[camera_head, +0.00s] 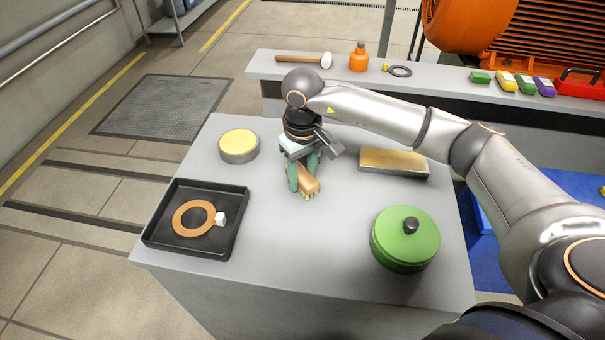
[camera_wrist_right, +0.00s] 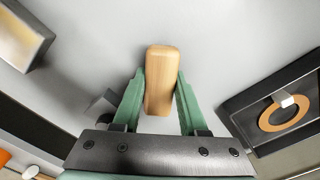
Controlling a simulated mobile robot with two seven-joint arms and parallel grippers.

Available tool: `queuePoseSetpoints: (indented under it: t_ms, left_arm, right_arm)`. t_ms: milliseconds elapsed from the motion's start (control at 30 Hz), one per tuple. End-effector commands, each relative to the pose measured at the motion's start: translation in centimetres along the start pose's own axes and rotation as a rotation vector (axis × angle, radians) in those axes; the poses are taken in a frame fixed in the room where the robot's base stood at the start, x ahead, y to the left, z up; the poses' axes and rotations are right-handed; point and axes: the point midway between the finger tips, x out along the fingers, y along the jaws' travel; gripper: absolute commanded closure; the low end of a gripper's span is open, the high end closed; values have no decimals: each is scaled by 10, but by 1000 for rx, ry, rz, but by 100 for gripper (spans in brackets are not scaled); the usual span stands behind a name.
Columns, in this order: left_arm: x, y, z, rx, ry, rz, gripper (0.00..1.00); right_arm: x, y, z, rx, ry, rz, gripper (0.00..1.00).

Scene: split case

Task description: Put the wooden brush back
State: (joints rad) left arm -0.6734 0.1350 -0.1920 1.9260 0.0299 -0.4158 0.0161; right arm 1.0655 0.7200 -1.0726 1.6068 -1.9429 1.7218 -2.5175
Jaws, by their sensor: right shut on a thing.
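The wooden brush (camera_head: 308,186) is a small tan block with bristles at its lower end, over the middle of the grey table. My right gripper (camera_head: 305,180) comes down from above with green fingers, shut on the brush. In the right wrist view the brush (camera_wrist_right: 162,80) lies between the two green fingers (camera_wrist_right: 160,100), one against each side. I cannot tell whether the brush touches the tabletop. My left gripper is not in view.
On the table (camera_head: 270,245) are a black tray (camera_head: 160,245) with a copper ring and white cube, a round yellow-topped tin (camera_head: 239,146), a brass-topped block (camera_head: 393,162) and a green lidded pot (camera_head: 404,238). A back shelf (camera_head: 435,90) holds a mallet and an orange bottle. The front middle is clear.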

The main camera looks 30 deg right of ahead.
Motion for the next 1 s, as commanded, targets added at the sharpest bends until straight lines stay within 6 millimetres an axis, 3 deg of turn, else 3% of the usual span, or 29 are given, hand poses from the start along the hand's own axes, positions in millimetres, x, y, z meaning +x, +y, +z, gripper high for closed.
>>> queuePoseSetpoints:
  t_ms: [133,167,400,767,1000]
  left_arm:
    - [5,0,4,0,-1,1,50]
    - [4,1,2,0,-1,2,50]
    - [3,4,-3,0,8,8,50]
    - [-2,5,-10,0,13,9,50]
    - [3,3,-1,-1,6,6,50]
  right_arm:
    - [5,0,0,0,0,0,100]
    - [3,0,0,0,0,0,55]
    - [3,0,0,0,-1,0,28]
    - [-3,0,0,0,-1,0,28]
    - [-48,0,-1,-1,5,1,28]
